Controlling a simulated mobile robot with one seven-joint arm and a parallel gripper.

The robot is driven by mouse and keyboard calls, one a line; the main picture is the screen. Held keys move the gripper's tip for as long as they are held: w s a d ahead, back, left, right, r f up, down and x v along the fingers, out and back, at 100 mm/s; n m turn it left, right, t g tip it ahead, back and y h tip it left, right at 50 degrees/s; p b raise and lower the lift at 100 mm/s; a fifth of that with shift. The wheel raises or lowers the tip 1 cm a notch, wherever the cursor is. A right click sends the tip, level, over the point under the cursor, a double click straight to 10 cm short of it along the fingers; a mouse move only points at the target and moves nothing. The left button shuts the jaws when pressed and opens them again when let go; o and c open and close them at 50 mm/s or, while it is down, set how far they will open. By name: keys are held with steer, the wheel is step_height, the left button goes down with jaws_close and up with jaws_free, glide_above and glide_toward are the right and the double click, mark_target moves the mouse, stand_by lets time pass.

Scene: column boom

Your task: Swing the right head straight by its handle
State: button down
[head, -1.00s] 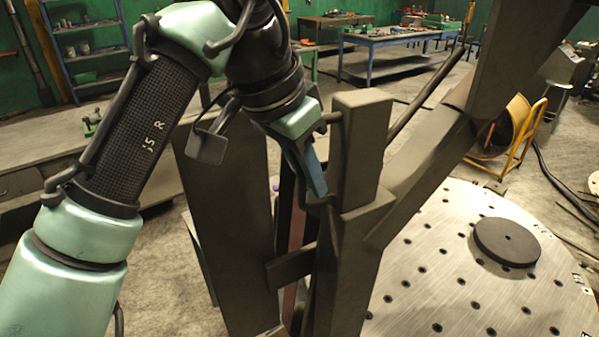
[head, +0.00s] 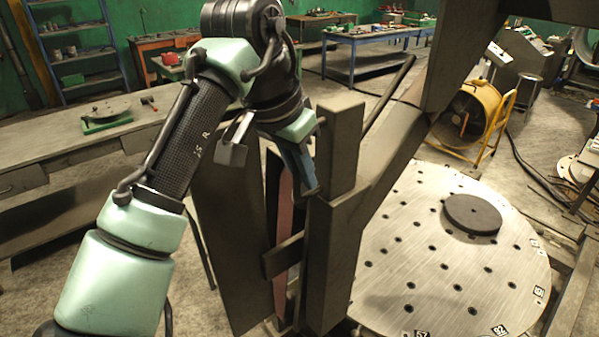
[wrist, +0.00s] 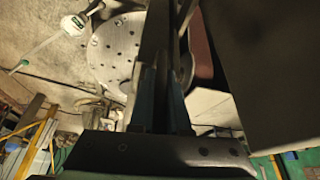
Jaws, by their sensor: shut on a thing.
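The dark steel head (head: 232,240) stands in the middle of the head view, with tall flat plates, a short cross bar (head: 283,256) and a reddish strip (head: 284,205) between them. My gripper (head: 309,190) reaches down to it from the upper left, its blue fingers beside a thick dark post (head: 338,150). In the wrist view my gripper (wrist: 162,78) is shut on a narrow dark bar, apparently the handle (wrist: 175,45), which runs away between the fingers. The grip itself is largely hidden in the head view.
A round perforated plate (head: 400,290) with a dark disc (head: 472,214) lies to the right. A sloping dark beam (head: 385,150) rises beside the post. A long grey bench (head: 60,150) stands at left, and a yellow fan (head: 465,112) stands at back right. Bare floor lies between.

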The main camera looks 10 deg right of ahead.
steer(key=c, duration=1.2)
jaws_free()
steer(key=shift+w, duration=0.25)
steer(key=o, duration=0.3)
steer(key=shift+s, duration=0.1)
steer(key=shift+s+r, duration=0.1)
steer(key=shift+s, duration=0.05)
steer(key=shift+a+r, duration=0.1)
steer(key=shift+r, duration=0.05)
steer(key=b+v, duration=0.2)
steer(key=v, duration=1)
steer(key=shift+s+r+b, duration=0.2)
steer(key=shift+r+b, duration=0.1)
